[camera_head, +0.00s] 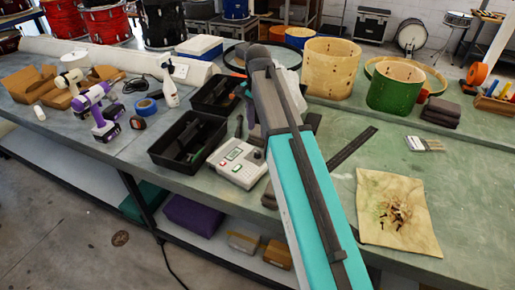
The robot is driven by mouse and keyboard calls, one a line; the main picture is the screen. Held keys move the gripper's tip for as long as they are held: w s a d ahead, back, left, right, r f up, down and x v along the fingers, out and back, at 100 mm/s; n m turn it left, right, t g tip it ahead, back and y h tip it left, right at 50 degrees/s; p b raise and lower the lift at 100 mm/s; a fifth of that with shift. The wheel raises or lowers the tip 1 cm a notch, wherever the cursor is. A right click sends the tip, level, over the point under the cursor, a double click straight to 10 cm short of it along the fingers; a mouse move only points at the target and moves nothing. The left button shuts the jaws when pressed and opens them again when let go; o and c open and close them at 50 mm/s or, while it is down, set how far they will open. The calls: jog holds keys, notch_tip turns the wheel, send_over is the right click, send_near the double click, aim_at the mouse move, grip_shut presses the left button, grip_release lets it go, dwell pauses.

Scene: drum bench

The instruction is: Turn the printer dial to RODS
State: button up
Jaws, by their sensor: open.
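The printer (230,170) is a pale grey box with small green and red buttons and a light display strip. It sits on the bench just left of my teal arm. A small dark knob that looks like its dial (258,154) shows at its right upper corner; its pointer and the RODS mark are too small to read. My gripper (248,128) is above and behind the printer, partly hidden by my own arm. It is open, and I see nothing held in it. I cannot tell how far its fingers are from the dial.
Black trays (187,143) with tools stand left of and behind the printer. A wooden drum shell (331,68) and a green one (395,87) stand behind.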

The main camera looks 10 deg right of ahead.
aim_at(258, 152)
jog(key=shift+f+p, duration=1.2)
jog(key=shift+f, duration=4.15)
